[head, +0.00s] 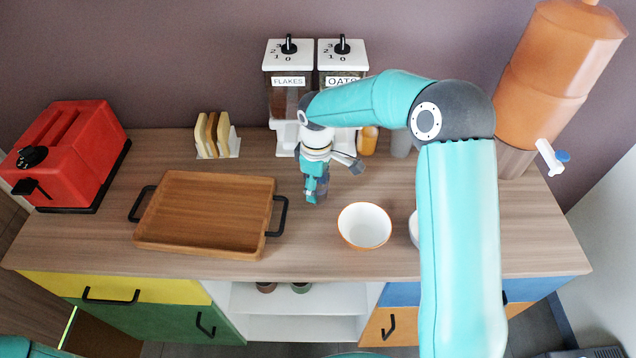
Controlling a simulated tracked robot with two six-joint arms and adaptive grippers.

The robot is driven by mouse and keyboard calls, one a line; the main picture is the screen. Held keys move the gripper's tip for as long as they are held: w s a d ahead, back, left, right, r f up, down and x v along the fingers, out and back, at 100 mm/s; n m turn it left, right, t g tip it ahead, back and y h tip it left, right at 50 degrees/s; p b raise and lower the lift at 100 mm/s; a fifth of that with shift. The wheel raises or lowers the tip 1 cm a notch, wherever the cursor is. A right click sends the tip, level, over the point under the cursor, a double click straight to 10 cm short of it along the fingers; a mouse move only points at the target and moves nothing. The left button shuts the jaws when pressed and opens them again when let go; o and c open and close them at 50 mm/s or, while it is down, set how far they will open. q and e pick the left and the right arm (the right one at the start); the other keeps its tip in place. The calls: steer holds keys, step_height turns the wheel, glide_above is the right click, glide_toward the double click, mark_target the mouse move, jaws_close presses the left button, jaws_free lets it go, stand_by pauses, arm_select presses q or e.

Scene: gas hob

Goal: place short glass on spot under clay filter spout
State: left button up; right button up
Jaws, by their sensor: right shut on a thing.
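An orange-filled glass (368,140) and a greyish glass (400,143) stand at the back, left of the filter; I cannot tell whether either is the short glass. My right gripper (314,190) points down over the counter in front of the dispensers, well left of the filter. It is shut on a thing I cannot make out. My left gripper is out of view.
A wooden tray (205,245) with black handles lies left of my right gripper. A white bowl (364,226) stands to its right; another bowl is partly behind my arm. A red toaster (70,150), a toast rack (217,150) and two dispensers (290,60) line the back.

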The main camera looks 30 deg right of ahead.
steer(key=o, duration=0.8)
steer(key=shift+f, duration=0.15)
steer(key=o, duration=0.5)
